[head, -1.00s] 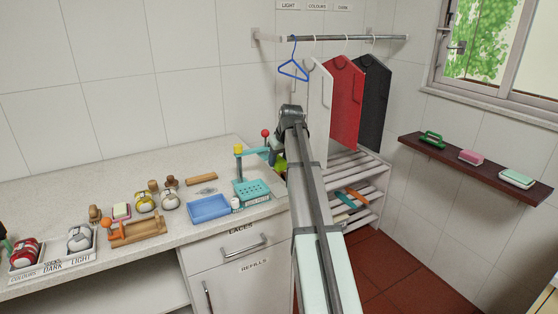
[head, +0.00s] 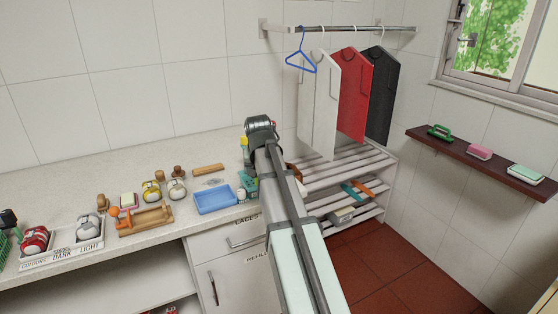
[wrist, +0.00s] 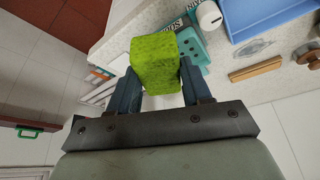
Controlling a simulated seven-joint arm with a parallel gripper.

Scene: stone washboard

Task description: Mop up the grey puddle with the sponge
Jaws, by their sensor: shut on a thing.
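A bright green sponge (wrist: 154,58) shows in the wrist view, between the two fingers of my gripper (wrist: 158,84). My gripper is shut on it. The sponge is held above the counter's edge, near a teal perforated stand. The grey puddle (wrist: 253,48) is a thin, shiny patch on the counter, right of the sponge in the wrist view and apart from it. In the head view the puddle (head: 213,182) lies behind the blue tray, left of my arm.
A wooden block (head: 208,169) lies behind the puddle. A slatted rack (head: 340,175) is on the right.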

